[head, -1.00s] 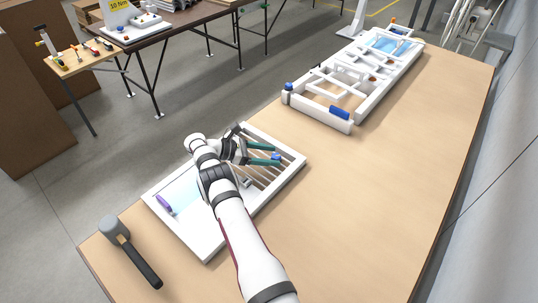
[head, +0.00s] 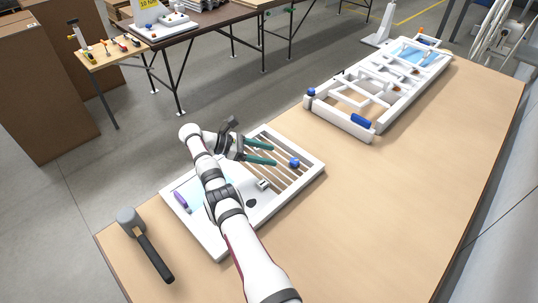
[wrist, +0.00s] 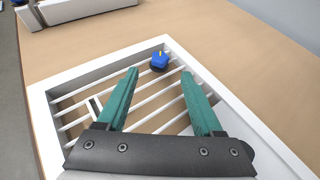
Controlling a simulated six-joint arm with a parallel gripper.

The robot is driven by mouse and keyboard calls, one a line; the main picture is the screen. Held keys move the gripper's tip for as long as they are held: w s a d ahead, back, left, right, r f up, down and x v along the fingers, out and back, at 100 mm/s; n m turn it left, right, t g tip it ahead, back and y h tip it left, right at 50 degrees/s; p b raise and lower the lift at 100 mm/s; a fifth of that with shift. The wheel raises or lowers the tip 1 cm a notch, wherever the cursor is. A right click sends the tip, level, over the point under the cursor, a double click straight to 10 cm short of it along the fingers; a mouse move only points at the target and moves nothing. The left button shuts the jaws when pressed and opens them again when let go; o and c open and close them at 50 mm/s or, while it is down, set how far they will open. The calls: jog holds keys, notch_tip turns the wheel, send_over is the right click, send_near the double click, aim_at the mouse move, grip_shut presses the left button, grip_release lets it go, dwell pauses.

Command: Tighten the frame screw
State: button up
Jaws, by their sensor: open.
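A blue knob-headed screw (head: 294,162) stands on the slatted part of a white frame (head: 315,174) on the wooden bench. The wrist view shows the blue screw (wrist: 159,61) at the far side of the slats, with a small yellow mark on top. My gripper (head: 275,154) is open above the slats, with its two green fingers spread. In the wrist view, the screw appears just beyond the gap between the fingertips (wrist: 159,73), apart from them. My arm hides part of the frame in the head view.
A mallet (head: 146,246) lies left of the frame. A purple-handled tool (head: 182,202) lies on the frame's left part. A larger white assembly (head: 372,132) with blue parts stands further back. The bench (head: 410,190) right of the frame is clear.

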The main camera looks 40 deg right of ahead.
notch_tip(320, 180, up, 6)
jog(key=d+t+y, duration=0.2)
jog(key=d+y, duration=0.1)
jog(key=y, duration=0.1)
jog(key=t+y, duration=0.3)
jog(key=t, duration=0.1)
send_near(294, 160)
jog(key=x, duration=0.8)
jog(key=shift+a, duration=0.1)
grip_shut()
